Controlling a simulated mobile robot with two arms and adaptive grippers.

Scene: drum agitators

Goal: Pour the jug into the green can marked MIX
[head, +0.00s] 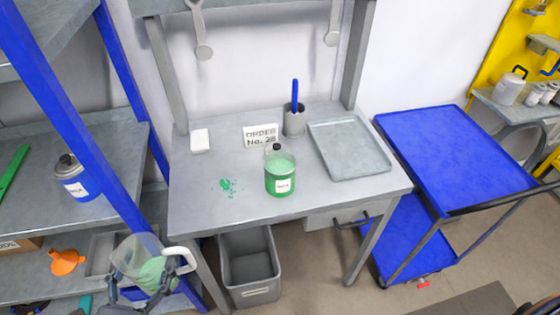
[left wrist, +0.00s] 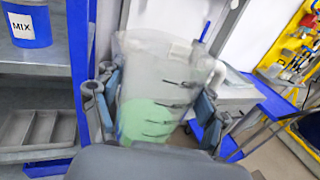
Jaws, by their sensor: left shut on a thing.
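A clear jug (head: 130,256) with a white handle and green liquid in it is held at the lower left of the head view, in front of the shelf and bench. My left gripper (head: 150,282) is shut around its body; the jug also fills the middle of the left wrist view (left wrist: 150,75). A green can (head: 281,178) with a black-tipped top and a white label stands on the bench; its label is too small to read. A blue can (head: 75,180) stands on the left shelf; in the left wrist view its label reads MIX (left wrist: 25,25). My right gripper is out of view.
Green spatter (head: 228,186) lies on the bench left of the green can. A grey tray (head: 349,150), a cup with a blue tool (head: 294,122) and an order sign (head: 262,136) stand behind. A blue shelf post (head: 85,130) rises left; a grey bin (head: 250,268) is below.

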